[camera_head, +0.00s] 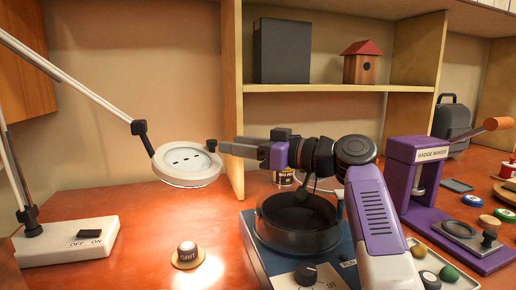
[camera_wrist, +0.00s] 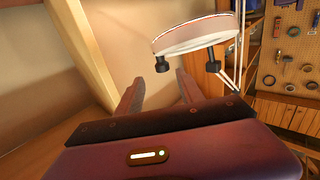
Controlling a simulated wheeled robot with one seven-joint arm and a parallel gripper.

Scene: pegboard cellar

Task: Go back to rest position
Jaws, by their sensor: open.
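My gripper (camera_head: 236,149) is stretched out to the left in the head view, level with the round head of a magnifier lamp (camera_head: 187,165). In the wrist view my gripper (camera_wrist: 160,84) is open, with nothing between its two fingers. The white lamp head (camera_wrist: 195,36) shows just beyond the fingertips, with two dark knobs on its underside. A gap seems to lie between the fingers and the lamp, but I cannot be sure of contact. My purple and black arm crosses above the blue machine with a black bowl (camera_head: 300,222) and hides part of it.
The lamp base (camera_head: 70,240) with its ON/OFF switch stands at the left. A purple badge maker (camera_head: 420,185) and several small discs stand at the right. A shelf upright (camera_head: 233,100) rises behind my gripper.

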